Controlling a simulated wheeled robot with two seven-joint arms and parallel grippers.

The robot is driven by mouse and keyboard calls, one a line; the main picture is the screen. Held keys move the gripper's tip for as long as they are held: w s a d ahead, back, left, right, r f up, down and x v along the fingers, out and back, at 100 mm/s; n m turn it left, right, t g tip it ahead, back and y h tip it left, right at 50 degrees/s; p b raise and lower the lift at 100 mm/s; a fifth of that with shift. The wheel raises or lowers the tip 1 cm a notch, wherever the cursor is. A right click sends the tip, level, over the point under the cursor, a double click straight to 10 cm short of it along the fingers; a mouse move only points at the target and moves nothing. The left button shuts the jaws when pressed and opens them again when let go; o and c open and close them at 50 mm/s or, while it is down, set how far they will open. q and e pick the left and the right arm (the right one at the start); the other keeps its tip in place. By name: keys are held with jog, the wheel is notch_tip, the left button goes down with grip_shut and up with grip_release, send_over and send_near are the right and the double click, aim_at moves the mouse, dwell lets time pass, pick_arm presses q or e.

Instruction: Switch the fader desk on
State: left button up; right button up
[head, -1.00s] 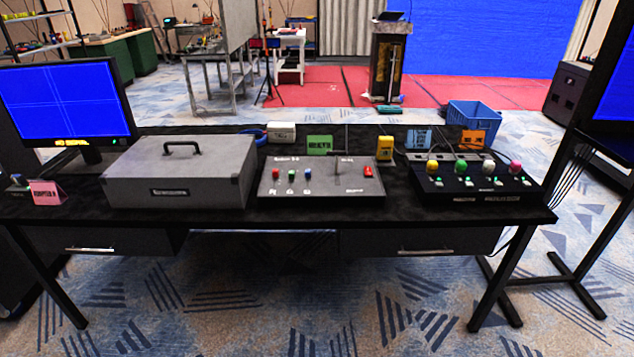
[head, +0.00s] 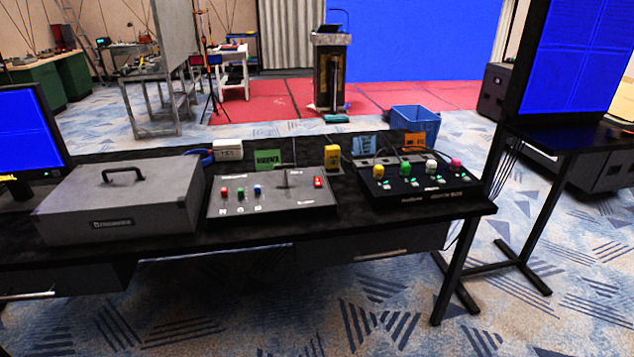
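The lettering on both is too small to read, so I cannot tell for sure which is the fader desk. Whether the red switch is on cannot be told. Neither of my grippers is in view.
A grey lidded case (head: 122,206) is on the table's left, beside a blue-screened monitor (head: 30,135). Small cards and a yellow box (head: 332,158) stand behind the panels. A blue crate (head: 415,122) lies beyond. A tall screen stand (head: 570,155) is right of the table; carpet in front is clear.

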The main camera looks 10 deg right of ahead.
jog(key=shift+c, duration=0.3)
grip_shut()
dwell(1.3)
